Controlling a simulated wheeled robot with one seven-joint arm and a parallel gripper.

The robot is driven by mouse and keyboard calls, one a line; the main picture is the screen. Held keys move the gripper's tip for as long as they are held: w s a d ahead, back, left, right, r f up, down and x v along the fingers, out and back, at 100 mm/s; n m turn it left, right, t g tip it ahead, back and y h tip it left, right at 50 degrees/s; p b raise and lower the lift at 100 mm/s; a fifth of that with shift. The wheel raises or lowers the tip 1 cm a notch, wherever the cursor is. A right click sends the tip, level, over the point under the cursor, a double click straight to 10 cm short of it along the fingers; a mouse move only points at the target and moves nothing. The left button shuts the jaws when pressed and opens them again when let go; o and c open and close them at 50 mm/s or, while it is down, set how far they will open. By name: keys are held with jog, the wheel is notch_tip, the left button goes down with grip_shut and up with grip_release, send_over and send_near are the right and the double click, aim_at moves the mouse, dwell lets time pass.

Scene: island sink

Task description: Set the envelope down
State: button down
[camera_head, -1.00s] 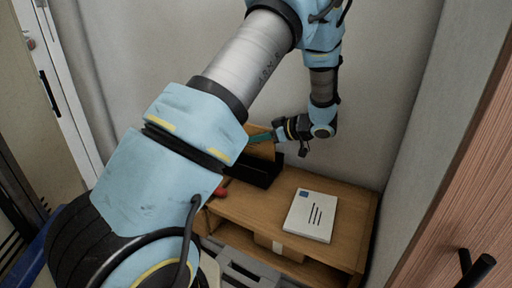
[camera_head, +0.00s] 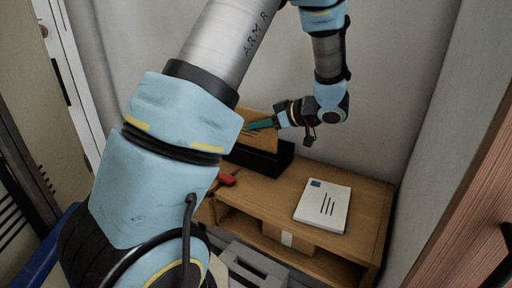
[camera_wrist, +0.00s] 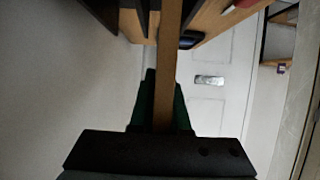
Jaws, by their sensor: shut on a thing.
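A brown envelope (camera_head: 262,116) stands on edge at the black holder (camera_head: 266,161) on the wooden cabinet; my arm hides part of it. My gripper (camera_head: 262,124) has green fingers and is shut on the envelope, reaching in from the right above the holder. In the wrist view the envelope (camera_wrist: 168,60) shows edge-on as a narrow brown strip between the green fingers (camera_wrist: 163,112). Black holder parts (camera_wrist: 145,18) show beside its far end. I cannot tell whether its lower edge touches the holder's bottom.
A white stack with a blue square and dark lines (camera_head: 323,206) lies on the cabinet top (camera_head: 365,205) to the right. A brown box (camera_head: 287,235) sits on the shelf below. Walls stand close behind and right.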

aim_at(245, 143)
jog(key=shift+f, duration=2.7)
jog(key=shift+f, duration=0.15)
jog(key=c, duration=0.9)
grip_release()
jog(key=shift+s+d+r, duration=0.15)
jog(key=shift+d+r, duration=0.05)
jog(key=shift+r, duration=0.05)
jog(key=v, duration=1.1)
jog(key=shift+d+b, duration=0.2)
jog(key=shift+b, duration=0.2)
jog(key=shift+s+a+r, duration=0.1)
jog(key=shift+s, duration=0.1)
